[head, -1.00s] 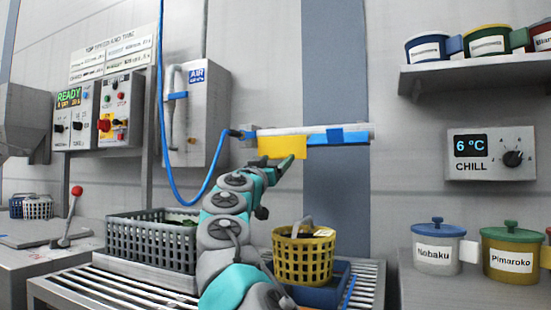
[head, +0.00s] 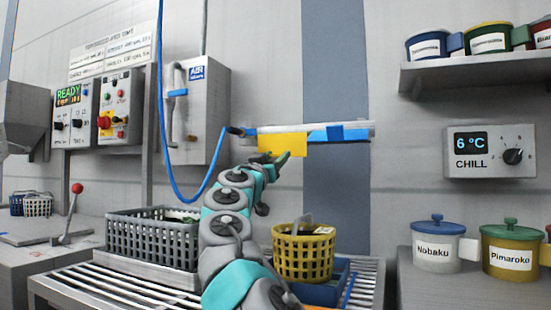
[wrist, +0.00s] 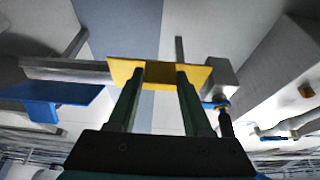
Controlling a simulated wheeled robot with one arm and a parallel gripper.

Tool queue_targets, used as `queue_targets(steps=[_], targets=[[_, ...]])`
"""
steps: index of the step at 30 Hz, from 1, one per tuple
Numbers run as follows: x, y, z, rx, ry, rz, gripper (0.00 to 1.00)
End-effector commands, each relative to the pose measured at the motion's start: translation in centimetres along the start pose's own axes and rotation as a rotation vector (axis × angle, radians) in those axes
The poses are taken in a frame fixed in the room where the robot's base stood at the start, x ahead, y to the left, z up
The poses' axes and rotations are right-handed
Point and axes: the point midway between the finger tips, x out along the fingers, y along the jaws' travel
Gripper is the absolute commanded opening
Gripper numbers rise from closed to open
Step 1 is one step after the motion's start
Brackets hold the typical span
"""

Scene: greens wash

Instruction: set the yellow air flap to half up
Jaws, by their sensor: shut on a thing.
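The yellow air flap (head: 278,143) hangs from the pale horizontal pipe on the back wall, next to a blue flap (head: 345,133). My gripper (head: 284,157) is at the yellow flap's lower edge in the head view. In the wrist view my gripper (wrist: 159,80) has its two dark green fingers shut on the yellow flap (wrist: 195,75), one finger on each side of its middle part. The flap's exact tilt is hard to tell. The blue flap (wrist: 50,92) hangs apart at the left of the wrist view.
The pipe (head: 362,128) joins a blue hose (head: 197,196) at its left. A grey AIR box (head: 204,115) is left of the flaps. Below stand a grey crate (head: 150,240) and a yellow basket (head: 304,255). Shelves with pots are at right.

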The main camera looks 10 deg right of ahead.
Motion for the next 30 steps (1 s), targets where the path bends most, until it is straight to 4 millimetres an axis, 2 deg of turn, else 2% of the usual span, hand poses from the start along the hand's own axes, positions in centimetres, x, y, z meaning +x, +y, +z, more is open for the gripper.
queue_targets(steps=[1,4,30], targets=[[0.00,0.00,-0.01,0.000,0.000,0.000,0.10],[0.00,0.00,-0.01,0.000,0.000,0.000,0.00],[0.00,-0.01,-0.01,0.000,0.000,0.000,0.00]])
